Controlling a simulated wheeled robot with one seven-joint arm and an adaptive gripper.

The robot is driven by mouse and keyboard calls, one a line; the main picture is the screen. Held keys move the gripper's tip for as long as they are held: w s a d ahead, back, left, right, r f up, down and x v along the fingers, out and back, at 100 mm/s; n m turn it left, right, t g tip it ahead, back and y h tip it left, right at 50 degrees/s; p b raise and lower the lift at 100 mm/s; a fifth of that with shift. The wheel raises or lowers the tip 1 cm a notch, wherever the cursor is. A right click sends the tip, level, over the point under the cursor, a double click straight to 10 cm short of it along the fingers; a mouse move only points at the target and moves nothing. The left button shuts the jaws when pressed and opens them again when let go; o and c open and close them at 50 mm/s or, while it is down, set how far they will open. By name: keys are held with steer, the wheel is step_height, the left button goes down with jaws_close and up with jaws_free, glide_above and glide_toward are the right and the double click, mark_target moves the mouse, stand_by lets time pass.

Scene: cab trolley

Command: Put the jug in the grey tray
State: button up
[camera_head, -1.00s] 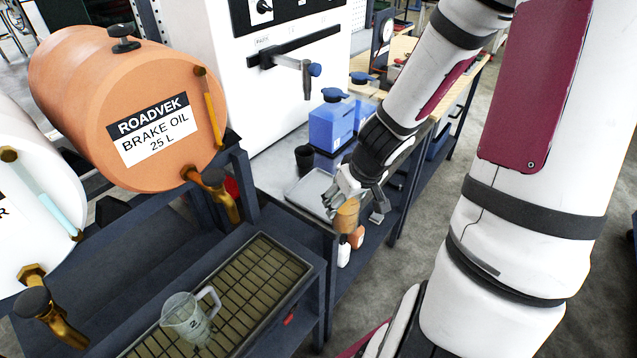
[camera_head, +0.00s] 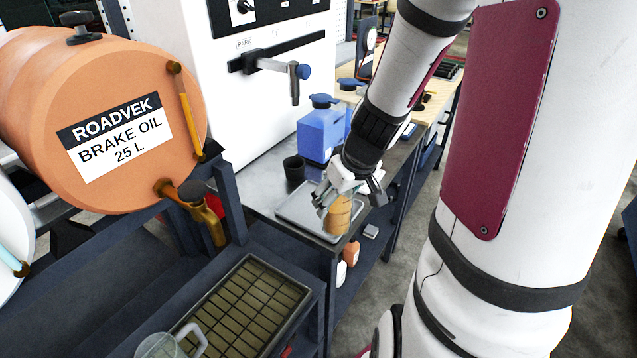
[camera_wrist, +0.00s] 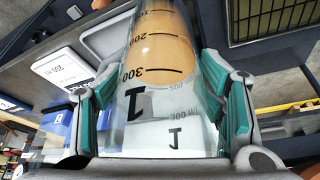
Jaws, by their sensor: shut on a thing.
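My gripper (camera_head: 341,199) is shut on a clear jug (camera_head: 338,215) with amber contents. In the wrist view the jug (camera_wrist: 158,60) fills the middle, with black volume marks and a letter J, between the green-padded fingers. The grey tray (camera_head: 291,214) lies on the bench, partly hidden by my gripper and the jug. The jug appears over the tray's right part in the head view; whether it touches the tray I cannot tell. The tray also shows at the upper left of the wrist view (camera_wrist: 96,43).
A second clear jug (camera_head: 172,345) stands on the drip grate (camera_head: 250,305). A black cup (camera_head: 294,168) and blue containers (camera_head: 320,133) stand behind the tray. An orange brake oil drum (camera_head: 60,115) is at left. Small bottles (camera_head: 350,253) sit on the shelf below.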

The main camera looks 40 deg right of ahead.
steer(key=shift+w+d+f+p, duration=0.25)
steer(key=shift+w+d+f, duration=0.4)
steer(key=shift+w, duration=1.1)
steer(key=shift+w+d+f+p, duration=0.35)
steer(key=shift+w+f, duration=0.5)
steer(key=shift+w, duration=0.9)
steer(key=shift+w+d+f+p, duration=0.15)
steer(key=shift+w+d+f, duration=0.55)
steer(key=shift+w, duration=1.05)
steer(key=shift+f, duration=0.15)
steer(key=o, duration=1.4)
steer(key=shift+f, duration=0.1)
